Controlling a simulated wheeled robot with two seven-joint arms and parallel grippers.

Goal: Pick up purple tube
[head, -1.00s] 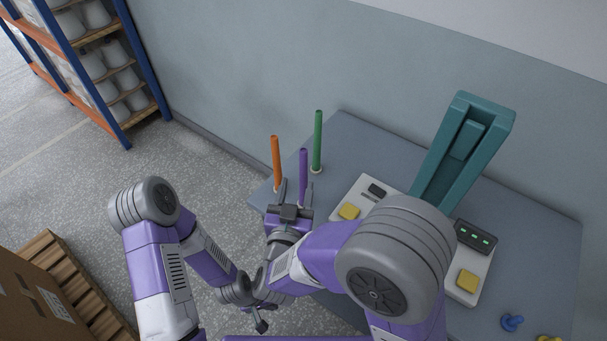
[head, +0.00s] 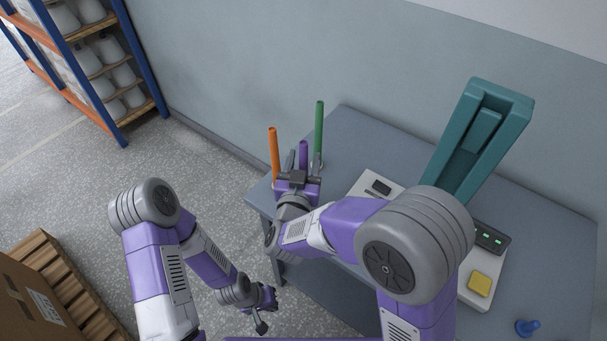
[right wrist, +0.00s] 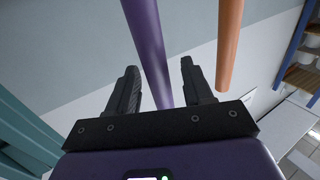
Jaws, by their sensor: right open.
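The purple tube (head: 303,150) stands upright at the table's left end, between an orange tube (head: 273,150) and a green tube (head: 319,125). My right gripper (head: 303,161) is open, its two fingers on either side of the purple tube in the head view. In the right wrist view, the purple tube (right wrist: 146,40) runs between the open fingers (right wrist: 160,72), with gaps showing on both sides. The gripper hides the tube's lower part in the head view. My left gripper (head: 266,307) hangs low, left of the table and away from the tubes; its jaw state is unclear.
The orange tube (right wrist: 228,45) is close beside the right finger in the right wrist view. A grey table (head: 385,140) carries a teal stand (head: 480,135) and a panel with a yellow button (head: 480,284). A blue peg (head: 527,327) lies near the front. The wall is behind.

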